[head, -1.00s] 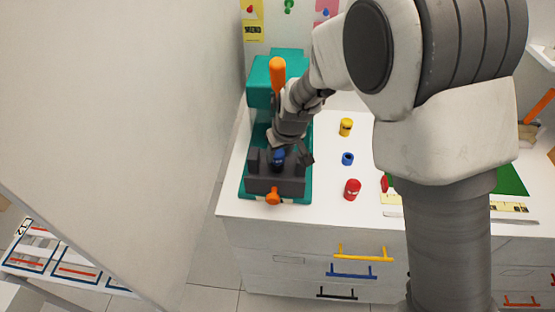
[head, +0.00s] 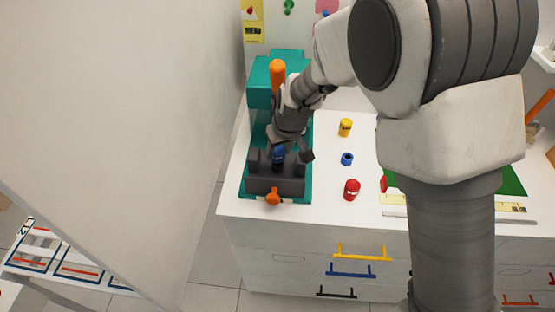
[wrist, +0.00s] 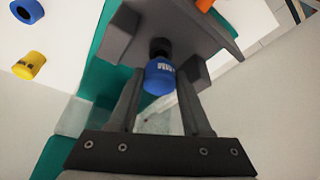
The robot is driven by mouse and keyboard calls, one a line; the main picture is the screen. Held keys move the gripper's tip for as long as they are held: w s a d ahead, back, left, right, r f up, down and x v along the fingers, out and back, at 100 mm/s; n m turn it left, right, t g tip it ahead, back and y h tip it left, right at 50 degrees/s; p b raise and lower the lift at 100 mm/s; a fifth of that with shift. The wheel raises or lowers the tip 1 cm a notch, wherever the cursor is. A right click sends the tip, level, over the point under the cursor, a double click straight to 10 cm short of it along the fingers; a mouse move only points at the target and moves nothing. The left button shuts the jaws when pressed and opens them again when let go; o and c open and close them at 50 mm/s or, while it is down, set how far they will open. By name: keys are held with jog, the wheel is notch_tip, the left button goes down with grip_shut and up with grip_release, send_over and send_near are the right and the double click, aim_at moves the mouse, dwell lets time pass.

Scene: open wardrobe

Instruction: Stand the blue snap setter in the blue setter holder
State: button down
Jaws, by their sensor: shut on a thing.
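The blue snap setter (head: 279,154) is at the dark grey jaw block of the teal press. My gripper (head: 292,150) reaches down from behind and is shut on it. In the wrist view the setter (wrist: 160,77) sits between my fingertips (wrist: 167,92), its dark end towards the grey block. I cannot tell whether that end still touches the block. The blue setter holder (head: 347,159), a short blue ring with a dark hole, stands empty on the white top to the right. It also shows at the wrist view's upper left (wrist: 26,10).
The teal press (head: 258,190) has a dark grey block (head: 290,186) and orange handles. A yellow holder (head: 345,127) stands behind the blue one and a red piece (head: 352,189) in front. A ruler and green mat (head: 512,178) lie right. A pale door panel (head: 130,110) fills the left.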

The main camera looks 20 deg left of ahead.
jog(key=shift+r+p, duration=1)
jog(key=shift+r, duration=0.8)
jog(key=shift+s, duration=0.1)
dwell(0.3)
